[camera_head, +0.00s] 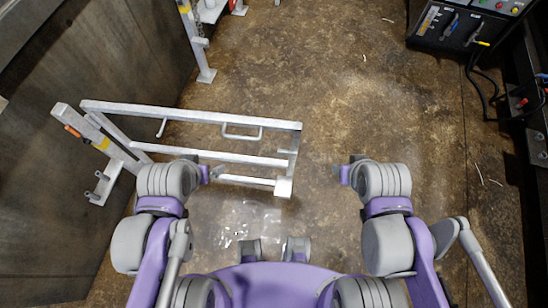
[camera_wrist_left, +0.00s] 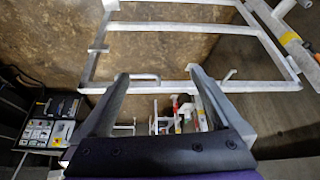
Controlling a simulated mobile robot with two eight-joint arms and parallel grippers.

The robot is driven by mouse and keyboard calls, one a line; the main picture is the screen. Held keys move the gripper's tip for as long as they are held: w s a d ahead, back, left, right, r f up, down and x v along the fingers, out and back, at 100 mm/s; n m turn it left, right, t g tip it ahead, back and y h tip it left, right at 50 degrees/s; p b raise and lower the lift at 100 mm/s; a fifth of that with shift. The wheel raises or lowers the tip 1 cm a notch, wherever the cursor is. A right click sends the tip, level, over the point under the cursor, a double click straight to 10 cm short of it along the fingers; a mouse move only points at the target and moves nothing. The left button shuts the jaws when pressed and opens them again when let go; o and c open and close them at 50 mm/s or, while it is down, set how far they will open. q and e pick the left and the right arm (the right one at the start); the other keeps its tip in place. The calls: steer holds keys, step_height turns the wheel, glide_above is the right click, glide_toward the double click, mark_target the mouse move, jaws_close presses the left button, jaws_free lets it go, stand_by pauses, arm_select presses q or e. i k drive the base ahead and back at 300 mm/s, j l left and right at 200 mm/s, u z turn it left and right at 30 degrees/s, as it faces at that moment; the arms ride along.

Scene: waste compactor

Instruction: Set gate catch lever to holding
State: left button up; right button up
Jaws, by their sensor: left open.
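The white gate (camera_head: 205,155) stands at left centre in the head view, beside a post (camera_head: 118,150) with a yellow patch. A small lever with an orange grip (camera_head: 73,131) sits on this post; it may be the catch lever, but its setting is unclear. A short white rod (camera_head: 162,128) hangs from the gate's top rail.
A dark wall (camera_head: 95,75) runs along the left. A control box (camera_head: 460,25) with buttons and a yellow-tipped lever is at the upper right, with cables below it. Another white post (camera_head: 203,60) stands at the back left. The brown floor (camera_head: 320,90) between is mostly clear.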

mark_target(87, 142)
steer(key=i+j+u, duration=0.15)
steer(key=u, duration=1.85)
